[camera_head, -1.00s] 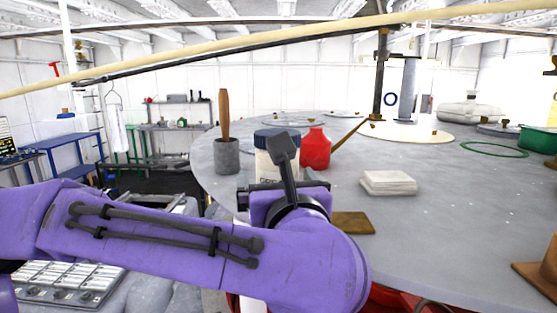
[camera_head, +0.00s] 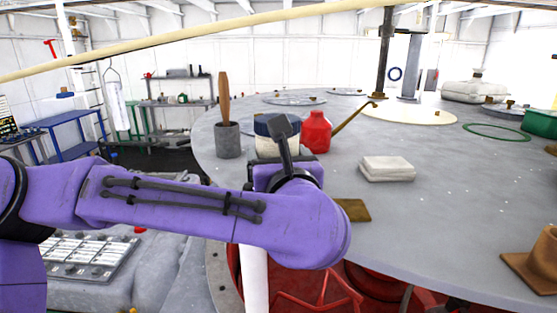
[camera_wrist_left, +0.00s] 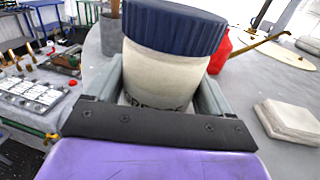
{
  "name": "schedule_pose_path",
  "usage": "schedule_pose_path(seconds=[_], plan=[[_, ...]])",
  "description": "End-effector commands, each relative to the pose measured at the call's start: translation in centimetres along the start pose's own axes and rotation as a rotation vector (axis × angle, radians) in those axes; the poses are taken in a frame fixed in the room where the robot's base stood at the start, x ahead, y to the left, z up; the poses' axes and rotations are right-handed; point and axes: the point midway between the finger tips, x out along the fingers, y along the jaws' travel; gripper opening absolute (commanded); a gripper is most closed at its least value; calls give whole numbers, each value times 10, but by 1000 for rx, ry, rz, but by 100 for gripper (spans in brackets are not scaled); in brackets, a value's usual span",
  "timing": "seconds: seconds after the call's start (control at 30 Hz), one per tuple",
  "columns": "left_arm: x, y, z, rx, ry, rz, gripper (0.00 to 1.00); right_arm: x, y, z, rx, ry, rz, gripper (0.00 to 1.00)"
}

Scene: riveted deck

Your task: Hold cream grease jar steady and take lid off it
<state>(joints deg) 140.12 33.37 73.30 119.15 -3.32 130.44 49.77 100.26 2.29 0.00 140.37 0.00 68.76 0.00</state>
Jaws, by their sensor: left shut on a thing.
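The cream grease jar (camera_head: 276,147) stands upright on the grey round deck, with its dark blue ribbed lid (camera_head: 264,124) on top. In the left wrist view the jar (camera_wrist_left: 160,62) fills the middle, its lid (camera_wrist_left: 175,25) above the fingers and its dark lettering partly covered by the gripper. My left gripper (camera_wrist_left: 157,88) is shut on the jar's body, one finger on each side, below the lid. In the head view my purple left arm and wrist hide the jar's lower part. My right gripper is in neither view.
A red bottle (camera_head: 316,132) stands close right of the jar, and a grey pot (camera_head: 228,140) with a wooden handle stands to its left. A pale folded stack (camera_head: 387,169) and a brown plate (camera_head: 352,210) lie to the right.

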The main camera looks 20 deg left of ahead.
Motion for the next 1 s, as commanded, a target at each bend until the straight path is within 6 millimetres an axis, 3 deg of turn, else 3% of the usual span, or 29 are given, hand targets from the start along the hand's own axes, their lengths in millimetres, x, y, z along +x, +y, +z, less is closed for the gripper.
schedule_pose_path(seconds=[0.13, 0.2, 0.4, 0.6, 0.8, 1.0], plan=[[-1, 0, 12, -8, -5, 0, 39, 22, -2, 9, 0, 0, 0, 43], [-6, -3, 30, -7, -9, -2, 39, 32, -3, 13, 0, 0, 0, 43], [-45, -30, 84, -6, -9, -3, 39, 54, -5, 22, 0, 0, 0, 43], [-91, -61, 110, -3, -7, -3, 39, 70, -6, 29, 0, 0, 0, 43], [-113, -76, 124, -2, -3, -2, 39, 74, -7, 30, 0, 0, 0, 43], [-117, -79, 128, -2, -2, -2, 39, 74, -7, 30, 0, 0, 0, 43]])
